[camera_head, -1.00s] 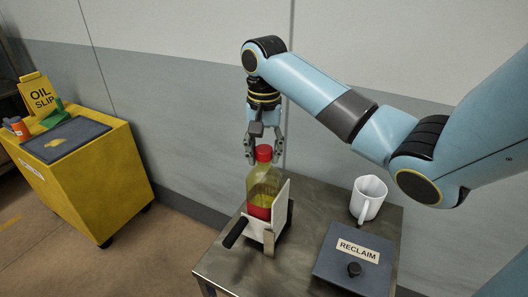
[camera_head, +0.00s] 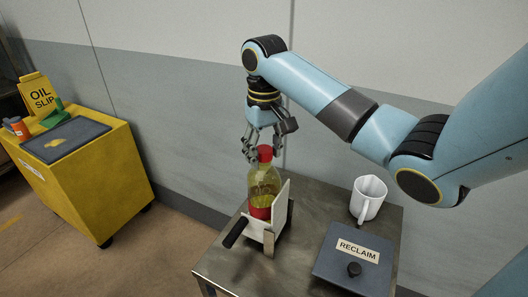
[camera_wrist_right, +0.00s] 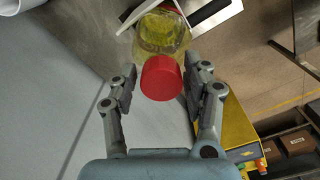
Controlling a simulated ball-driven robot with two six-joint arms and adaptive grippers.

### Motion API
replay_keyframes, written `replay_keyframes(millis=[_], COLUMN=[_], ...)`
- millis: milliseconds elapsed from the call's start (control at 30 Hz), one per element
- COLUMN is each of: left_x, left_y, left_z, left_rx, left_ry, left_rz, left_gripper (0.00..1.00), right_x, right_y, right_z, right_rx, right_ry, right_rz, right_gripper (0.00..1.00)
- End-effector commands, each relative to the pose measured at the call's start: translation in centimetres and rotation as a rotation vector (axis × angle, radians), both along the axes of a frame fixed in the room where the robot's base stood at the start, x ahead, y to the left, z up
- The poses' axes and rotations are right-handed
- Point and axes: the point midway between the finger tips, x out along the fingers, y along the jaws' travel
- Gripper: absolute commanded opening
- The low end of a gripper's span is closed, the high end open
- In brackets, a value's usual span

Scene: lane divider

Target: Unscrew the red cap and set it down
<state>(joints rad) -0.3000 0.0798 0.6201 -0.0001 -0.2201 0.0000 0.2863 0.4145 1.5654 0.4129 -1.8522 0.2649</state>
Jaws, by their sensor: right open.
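The red cap (camera_head: 265,153) sits on top of a clear bottle (camera_head: 264,180) of yellowish liquid with a red band low on it. The bottle stands upright in a white holder (camera_head: 282,215) with a black handle. My right gripper (camera_head: 262,156) is at the cap from above. In the right wrist view the cap (camera_wrist_right: 161,78) lies between the two open fingers (camera_wrist_right: 160,92), with a gap visible on each side. Whether the cap is still threaded on cannot be told. My left gripper is not in view.
The metal table (camera_head: 225,264) also holds a white mug (camera_head: 368,197) and a dark box labelled RECLAIM (camera_head: 350,262) with a black knob. A yellow cabinet (camera_head: 85,178) stands apart at left. Bare tabletop lies between holder and mug.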

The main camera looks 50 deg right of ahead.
Motion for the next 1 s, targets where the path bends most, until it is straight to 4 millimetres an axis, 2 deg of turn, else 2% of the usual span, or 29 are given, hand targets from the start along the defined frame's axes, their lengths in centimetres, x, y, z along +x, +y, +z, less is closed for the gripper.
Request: replay_keyframes(millis=[133,500,600,867,900,1000], left_x=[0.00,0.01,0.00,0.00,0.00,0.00], left_y=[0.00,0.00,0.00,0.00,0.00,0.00], left_z=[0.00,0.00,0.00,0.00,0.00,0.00], left_rx=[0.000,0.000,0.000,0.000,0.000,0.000], left_ry=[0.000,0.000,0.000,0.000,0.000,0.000], left_rz=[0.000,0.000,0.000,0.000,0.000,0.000], left_gripper=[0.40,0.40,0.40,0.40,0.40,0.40], right_x=[-0.03,-0.04,-0.04,-0.03,-0.03,-0.03], right_y=[0.04,0.11,0.12,0.12,0.12,0.13], right_z=[-0.03,-0.04,-0.04,-0.04,-0.04,-0.04], right_rx=[0.000,0.001,0.001,0.001,0.001,0.001], right_ry=[0.001,0.000,0.000,0.000,0.000,0.000], right_rz=[-0.148,-0.854,-0.983,-1.046,-1.046,-1.045], right_gripper=[0.49,0.49,0.49,0.49,0.48,0.34])
